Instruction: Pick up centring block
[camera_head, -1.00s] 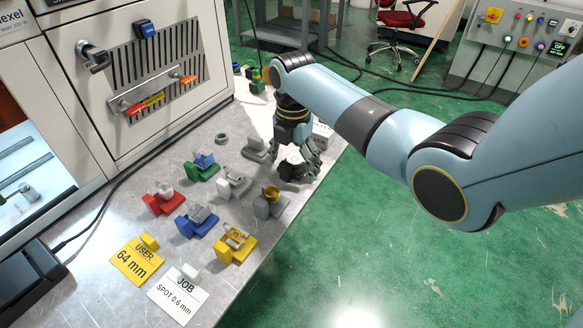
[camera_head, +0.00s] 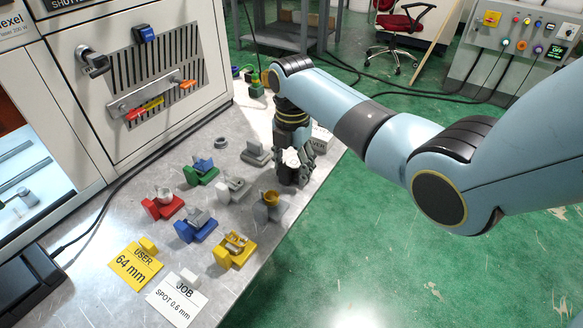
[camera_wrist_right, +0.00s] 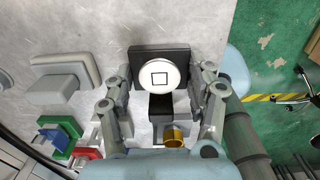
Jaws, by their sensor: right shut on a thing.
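A black block (camera_wrist_right: 138,54) with a white disc (camera_wrist_right: 158,74) on it, marked with a small square, is between my right fingers in the right wrist view. I take this block for the centring block. In the head view the right gripper (camera_head: 294,178) hides most of it and only the white disc (camera_head: 290,158) shows clearly. My right gripper (camera_wrist_right: 161,80) points down at the bench and is shut, one finger at each side of the block. I cannot tell whether the block touches the bench. My left gripper is not in view.
Red (camera_head: 163,206), blue (camera_head: 196,226), green (camera_head: 200,173) and yellow (camera_head: 233,250) fixtures stand close by on the metal bench (camera_head: 120,215). A grey fixture with a brass cup (camera_head: 270,206) is just in front of the gripper. The bench edge is close on the right.

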